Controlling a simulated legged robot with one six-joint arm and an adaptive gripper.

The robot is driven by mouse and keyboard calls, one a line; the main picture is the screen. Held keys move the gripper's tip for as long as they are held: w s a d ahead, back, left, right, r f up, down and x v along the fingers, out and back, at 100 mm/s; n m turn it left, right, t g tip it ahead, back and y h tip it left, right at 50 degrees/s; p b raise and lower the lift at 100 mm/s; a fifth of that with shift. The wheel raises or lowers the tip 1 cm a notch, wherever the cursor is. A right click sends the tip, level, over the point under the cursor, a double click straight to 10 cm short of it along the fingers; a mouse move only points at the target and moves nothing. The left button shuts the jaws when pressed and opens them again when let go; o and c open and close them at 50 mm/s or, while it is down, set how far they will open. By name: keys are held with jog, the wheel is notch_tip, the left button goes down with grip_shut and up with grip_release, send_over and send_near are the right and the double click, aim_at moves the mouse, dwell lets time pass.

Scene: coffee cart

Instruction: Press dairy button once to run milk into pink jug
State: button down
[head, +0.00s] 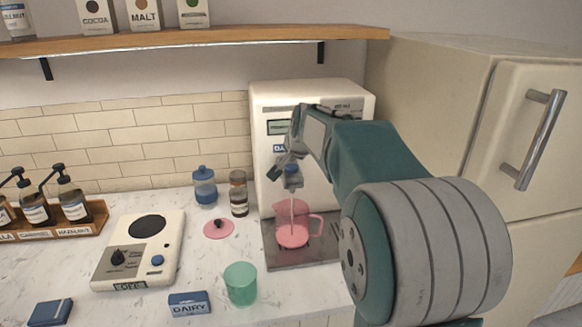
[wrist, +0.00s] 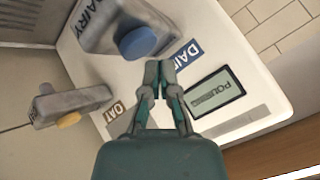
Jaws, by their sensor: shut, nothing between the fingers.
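The white milk machine (head: 355,97) stands at the back right of the counter. A thin pale stream runs from its dairy spout (wrist: 112,32), which has a blue end, into the pink jug (head: 293,236). The jug stands upright under the spout on the grey drip tray (head: 320,257). My gripper (wrist: 159,68) is shut and empty, close over the machine's front panel by the dairy label (wrist: 184,57). The display (wrist: 214,92) appears to read "POURING". I cannot make out the dairy button; my fingers may cover it. My gripper (head: 285,165) also shows in the head view.
The oat spout (wrist: 70,105) with a yellow end is beside the dairy spout. A fridge (head: 440,110) stands at the right.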

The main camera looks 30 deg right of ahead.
aim_at(291, 167)
jog(key=shift+r, duration=2.5)
jog(key=s+a+f+n+g+y, duration=0.1)
jog(key=s+a+f+n, duration=0.15)
jog(key=s+a, duration=0.5)
jog(key=s+a+f+n+g, duration=0.1)
jog(key=s+a+n, duration=0.3)
jog(key=s, duration=0.6)
jog(key=s+a+f+n, duration=0.2)
jog(key=s+f, duration=0.2)
jog(key=s, duration=0.4)
jog(key=s+a+f+n+g, duration=0.1)
jog(key=s+a+f+n, duration=0.1)
jog(key=s+f, duration=0.3)
jog(key=s+a, duration=0.1)
jog(key=s, duration=0.2)
jog(key=shift+s+a+f+y, duration=0.15)
jog(key=shift+f+y, duration=0.15)
